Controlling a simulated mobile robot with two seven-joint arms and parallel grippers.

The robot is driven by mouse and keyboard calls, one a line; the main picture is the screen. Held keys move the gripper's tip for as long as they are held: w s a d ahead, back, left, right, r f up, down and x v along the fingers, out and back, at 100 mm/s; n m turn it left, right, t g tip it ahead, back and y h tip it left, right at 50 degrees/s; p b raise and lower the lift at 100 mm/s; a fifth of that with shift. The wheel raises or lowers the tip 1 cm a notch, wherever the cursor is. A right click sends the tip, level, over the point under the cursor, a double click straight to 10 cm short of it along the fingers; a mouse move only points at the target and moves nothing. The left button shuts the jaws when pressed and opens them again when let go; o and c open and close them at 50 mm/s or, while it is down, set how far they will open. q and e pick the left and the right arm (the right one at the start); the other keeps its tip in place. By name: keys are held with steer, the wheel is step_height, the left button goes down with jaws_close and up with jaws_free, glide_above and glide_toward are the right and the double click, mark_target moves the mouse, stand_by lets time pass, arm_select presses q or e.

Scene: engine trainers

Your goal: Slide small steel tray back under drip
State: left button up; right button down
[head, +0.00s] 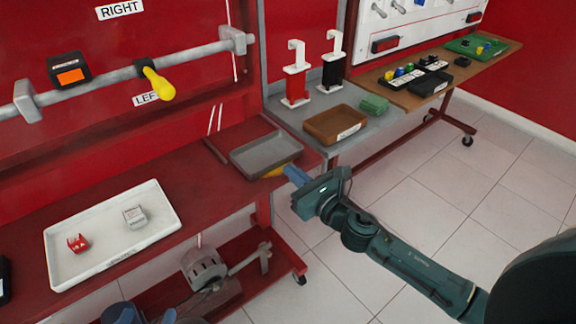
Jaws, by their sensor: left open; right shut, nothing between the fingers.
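The small steel tray (258,158), a shallow grey rectangular tray, lies on the right end of the red bench (215,165). My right gripper (290,172) is shut and empty, its blue fingertips close to the tray's front right corner. I cannot tell whether they touch it. A yellow-orange patch (282,170) shows between the tray's edge and the fingertips. A grey pipe (112,76) with a yellow lever handle (158,84) runs above the bench, left of the tray. No drip is discernible. My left gripper (146,316) is open at the bottom edge, mostly cut off.
A white tray (92,262) with a red block and a grey block is on the bench's left part. A grey table beyond holds a brown tray (322,132), a green item and red and black bottles. A motor (203,267) sits below the bench.

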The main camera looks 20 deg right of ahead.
mark_target(280, 161)
steer(key=shift+x, duration=1.1)
steer(key=shift+x, duration=1.7)
